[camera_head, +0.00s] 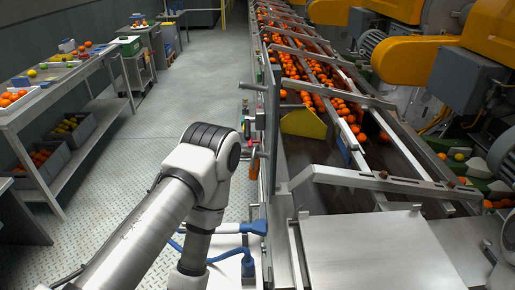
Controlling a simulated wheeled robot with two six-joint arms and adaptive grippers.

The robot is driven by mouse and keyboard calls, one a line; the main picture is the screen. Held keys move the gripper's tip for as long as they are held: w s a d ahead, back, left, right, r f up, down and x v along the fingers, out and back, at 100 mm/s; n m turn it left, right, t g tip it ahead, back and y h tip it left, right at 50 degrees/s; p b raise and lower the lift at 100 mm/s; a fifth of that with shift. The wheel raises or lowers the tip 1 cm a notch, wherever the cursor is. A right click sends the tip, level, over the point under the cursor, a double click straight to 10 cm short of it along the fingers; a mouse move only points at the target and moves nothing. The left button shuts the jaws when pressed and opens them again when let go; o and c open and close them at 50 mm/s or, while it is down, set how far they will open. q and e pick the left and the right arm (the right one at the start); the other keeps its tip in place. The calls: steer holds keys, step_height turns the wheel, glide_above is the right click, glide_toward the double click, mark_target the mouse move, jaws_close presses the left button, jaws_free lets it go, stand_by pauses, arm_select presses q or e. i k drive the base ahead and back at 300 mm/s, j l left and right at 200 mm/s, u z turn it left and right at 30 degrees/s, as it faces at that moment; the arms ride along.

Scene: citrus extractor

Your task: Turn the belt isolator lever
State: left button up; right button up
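A small red-orange handle-like part (254,166) shows at the left side of the conveyor frame, just right of my arm's elbow. It is the likeliest belt isolator lever, but it is too small and partly covered for me to tell its angle. My arm comes in from the lower left, bends beside the conveyor and runs down out of the bottom of the picture. Its gripper is not visible. My other gripper is not in view either.
The conveyor (322,165) carries many oranges between metal rails. A flat metal cover (362,250) lies at the front right. Blue fittings (252,228) sit low beside the frame. A work table (60,80) stands at the left. The floor aisle (165,120) is clear.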

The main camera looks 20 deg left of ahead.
mark_target(247, 132)
steer(key=k+j+z, duration=0.4)
steer(key=j, duration=0.15)
steer(key=k+j+z, duration=0.35)
steer(key=k+j, duration=0.05)
steer(key=k, duration=0.05)
